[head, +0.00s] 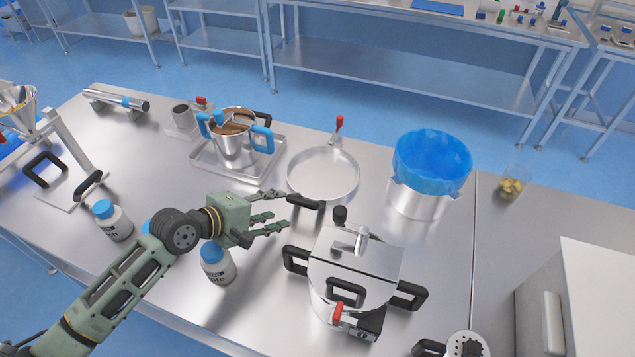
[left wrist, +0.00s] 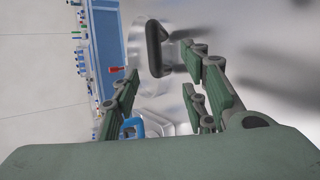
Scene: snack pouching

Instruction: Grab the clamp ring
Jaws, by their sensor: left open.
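The clamp ring (head: 347,198) appears as a round, thin-rimmed metal piece lying on the table in the head view. It has a red-tipped lever (head: 339,124) at its far side and a black handle (head: 305,201) at its near left. My left gripper (head: 284,211) is open and empty, just left of the black handle, with its fingers pointing at it. In the left wrist view, the black handle (left wrist: 154,48) shows ahead of the open fingers, near the tips; I cannot tell whether they touch it. My right gripper is not in view.
A lidded pot (head: 355,266) with black handles stands right of my gripper. A pot with blue handles (head: 234,150) stands on a tray behind. A blue-lined container (head: 430,165) is at the right.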

